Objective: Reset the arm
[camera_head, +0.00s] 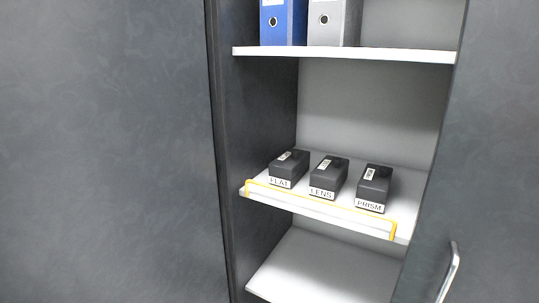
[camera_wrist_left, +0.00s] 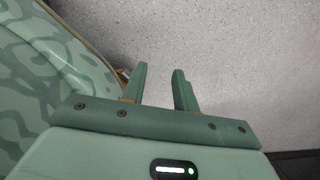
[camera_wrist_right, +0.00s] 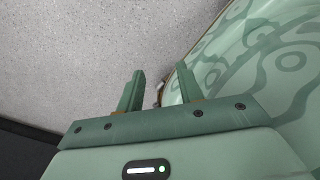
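My left gripper (camera_wrist_left: 160,88) shows in the left wrist view with its two green fingers apart and nothing between them. It hangs over the speckled grey floor (camera_wrist_left: 245,60). My right gripper (camera_wrist_right: 160,90) shows in the right wrist view, also with its fingers apart and empty above the floor. Neither gripper shows in the head view. No object is touched by either gripper.
An open dark cabinet (camera_head: 222,130) has white shelves. The middle shelf (camera_head: 320,208), edged by a yellow-framed lip, holds dark boxes labelled FLAT (camera_head: 288,168), LENS (camera_head: 328,177) and PRISM (camera_head: 374,188). Blue (camera_head: 283,22) and grey (camera_head: 332,22) binders stand above. A door handle (camera_head: 449,272) is lower right.

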